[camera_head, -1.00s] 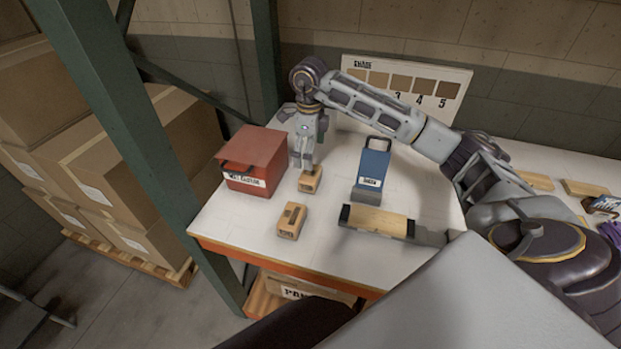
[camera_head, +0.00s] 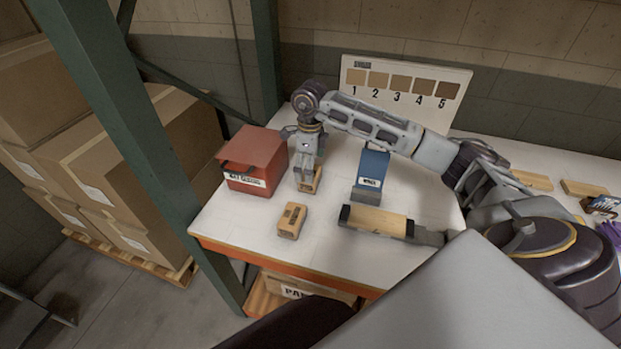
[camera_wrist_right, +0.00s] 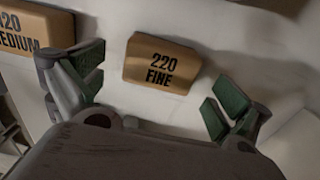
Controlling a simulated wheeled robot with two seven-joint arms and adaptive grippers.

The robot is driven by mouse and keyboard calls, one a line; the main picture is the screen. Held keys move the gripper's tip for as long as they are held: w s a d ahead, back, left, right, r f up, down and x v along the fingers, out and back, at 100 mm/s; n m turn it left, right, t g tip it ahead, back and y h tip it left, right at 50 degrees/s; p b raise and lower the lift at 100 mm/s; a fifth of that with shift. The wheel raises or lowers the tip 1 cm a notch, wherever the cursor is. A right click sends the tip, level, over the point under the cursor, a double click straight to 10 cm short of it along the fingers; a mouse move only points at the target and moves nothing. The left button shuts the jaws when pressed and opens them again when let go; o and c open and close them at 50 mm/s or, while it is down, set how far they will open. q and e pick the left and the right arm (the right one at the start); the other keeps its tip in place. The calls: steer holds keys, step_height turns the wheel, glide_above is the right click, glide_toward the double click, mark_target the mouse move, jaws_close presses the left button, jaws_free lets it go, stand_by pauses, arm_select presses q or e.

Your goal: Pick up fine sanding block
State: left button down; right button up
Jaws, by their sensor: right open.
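The fine sanding block (camera_wrist_right: 160,66) is a tan block marked "220 FINE" lying on the white table in the right wrist view. In the head view the fine block (camera_head: 316,183) shows only partly, behind and below my right gripper (camera_head: 307,183). In the wrist view my right gripper (camera_wrist_right: 150,92) is open, with one green-padded finger to each side of the block and the block a little ahead of the fingertips. No contact shows. A second tan block (camera_head: 291,220), marked medium in the wrist view (camera_wrist_right: 30,30), lies nearer the table's front edge. My left gripper is not in view.
A wooden block in a dark holder (camera_head: 378,220) lies nearer the front. A numbered shade board (camera_head: 400,90) stands behind.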

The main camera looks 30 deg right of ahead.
steer(key=shift+d+f+p, duration=0.1)
steer(key=shift+f+p, duration=0.25)
steer(key=shift+f, duration=1.8)
steer(key=c, duration=1)
steer(key=shift+r, duration=0.1)
steer(key=shift+r+b, duration=0.55)
steer(key=shift+r, duration=4.35)
